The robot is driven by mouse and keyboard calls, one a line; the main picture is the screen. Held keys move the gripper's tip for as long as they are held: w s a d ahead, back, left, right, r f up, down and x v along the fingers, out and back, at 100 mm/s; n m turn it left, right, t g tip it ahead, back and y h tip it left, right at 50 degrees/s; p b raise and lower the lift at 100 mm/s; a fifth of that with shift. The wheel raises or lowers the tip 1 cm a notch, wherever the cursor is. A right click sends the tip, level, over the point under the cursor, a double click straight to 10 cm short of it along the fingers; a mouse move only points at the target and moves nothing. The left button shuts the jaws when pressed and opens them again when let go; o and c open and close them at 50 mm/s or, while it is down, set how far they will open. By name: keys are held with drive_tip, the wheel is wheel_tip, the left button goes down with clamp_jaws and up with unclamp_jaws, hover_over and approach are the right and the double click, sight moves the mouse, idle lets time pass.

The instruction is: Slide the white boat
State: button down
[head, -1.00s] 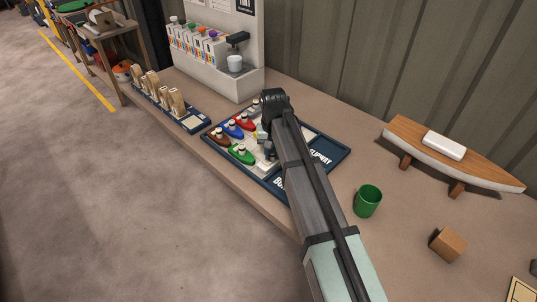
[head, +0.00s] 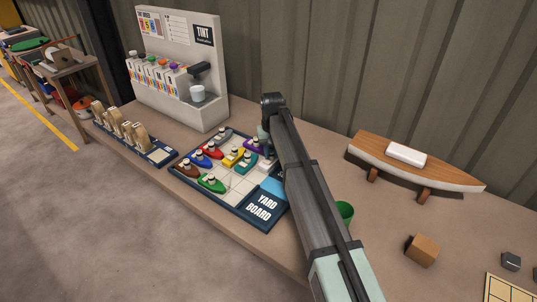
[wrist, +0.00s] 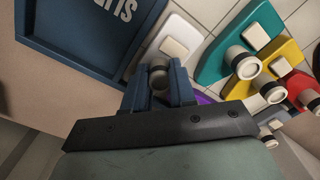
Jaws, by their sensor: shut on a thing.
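My gripper (wrist: 158,88) is shut on the grey post of the white boat (wrist: 180,28), between its two dark blue fingers in the wrist view. The white boat has a pale square block on its deck and lies low over the board's tiles. In the head view the white boat (head: 266,164) shows only partly beside my arm, near the right side of the yard board (head: 255,223). My fingers there are mostly hidden by the arm. The teal boat (wrist: 222,55) and yellow boat (wrist: 262,60) lie to the right of it in the wrist view.
The red (head: 212,152), blue (head: 200,160), brown (head: 187,170), green (head: 212,185) and purple (head: 252,146) boats also stand on the board. A green cup (head: 346,212) is partly behind my arm. A wooden block (head: 422,250) and a model hull (head: 420,165) stand right.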

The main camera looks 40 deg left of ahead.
drive_tip(key=shift+w, duration=0.3)
drive_tip(key=c, duration=0.9)
unclamp_jaws()
wheel_tip(320, 180, up, 14)
drive_tip(key=shift+f, duration=0.1)
drive_tip(key=shift+s+a, duration=0.1)
